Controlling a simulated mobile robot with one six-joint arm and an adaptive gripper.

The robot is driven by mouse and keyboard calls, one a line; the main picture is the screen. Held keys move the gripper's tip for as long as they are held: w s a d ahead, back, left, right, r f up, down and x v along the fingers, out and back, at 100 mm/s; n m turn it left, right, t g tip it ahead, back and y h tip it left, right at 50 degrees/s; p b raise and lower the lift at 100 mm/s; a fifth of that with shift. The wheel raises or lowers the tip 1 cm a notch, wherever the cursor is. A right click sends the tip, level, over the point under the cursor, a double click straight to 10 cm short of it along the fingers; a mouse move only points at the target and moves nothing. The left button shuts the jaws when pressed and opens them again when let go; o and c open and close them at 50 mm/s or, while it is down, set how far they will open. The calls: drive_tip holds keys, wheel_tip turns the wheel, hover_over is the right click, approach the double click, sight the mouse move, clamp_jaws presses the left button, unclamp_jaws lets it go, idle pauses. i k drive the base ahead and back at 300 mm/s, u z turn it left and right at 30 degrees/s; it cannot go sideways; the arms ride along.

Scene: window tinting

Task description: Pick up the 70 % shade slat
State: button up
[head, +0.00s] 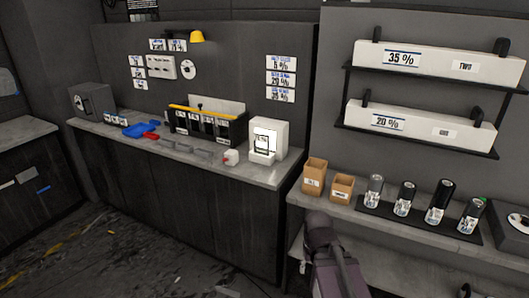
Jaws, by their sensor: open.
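I cannot pick out a slat that reads 70 % in the head view. Several thin grey pieces (203,154) lie along the front of the left counter, and their markings are too small to read. A black rack with a yellow top edge (226,129) stands behind them with several labelled slots, also unreadable. A white device (269,139) at the counter's right end has a small panel with text I cannot read clearly. Part of my arm rises at the bottom centre, but I do not see gripper fingers.
The right shelf holds two cardboard boxes (315,176) and several cans (404,198). Long boxes reading 35 % (435,61) and 20 % (420,125) sit above. Floor before the left counter looks mostly free.

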sight(261, 141)
drive_tip(key=u, duration=0.25)
drive_tip(key=i, duration=0.9)
drive_tip(key=z, duration=0.55)
